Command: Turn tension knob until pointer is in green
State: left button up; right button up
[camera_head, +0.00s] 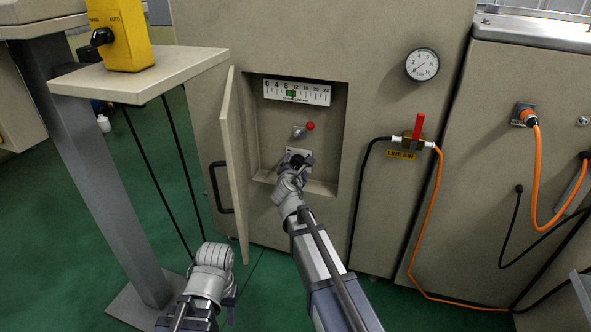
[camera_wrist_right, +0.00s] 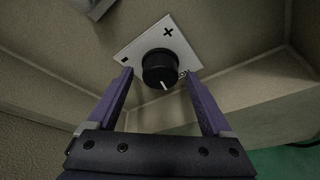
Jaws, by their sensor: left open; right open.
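In the head view the knob is largely covered by my right gripper (camera_head: 295,165). In the right wrist view that gripper (camera_wrist_right: 157,76) is open, its fingers on either side of the knob with gaps showing. The white scale (camera_head: 310,98) at the top of the recess has a green band (camera_head: 290,93) near 8 to 12. The pointer is too small to place surely. My left gripper (camera_head: 212,262) is low at the left, away from the knob; its fingers are unclear.
The recess (camera_head: 340,130) has an open door (camera_head: 232,150) on its left. A red-tipped lever (camera_head: 310,126) is above the knob. A pressure gauge (camera_head: 422,65) and a red-handled air valve (camera_head: 418,135) are to the right. A yellow switch box (camera_head: 122,35) stands at the left.

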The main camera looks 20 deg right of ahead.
jog(key=shift+w+d, duration=0.1)
jog(key=shift+w, duration=0.05)
grip_shut()
dwell(0.6)
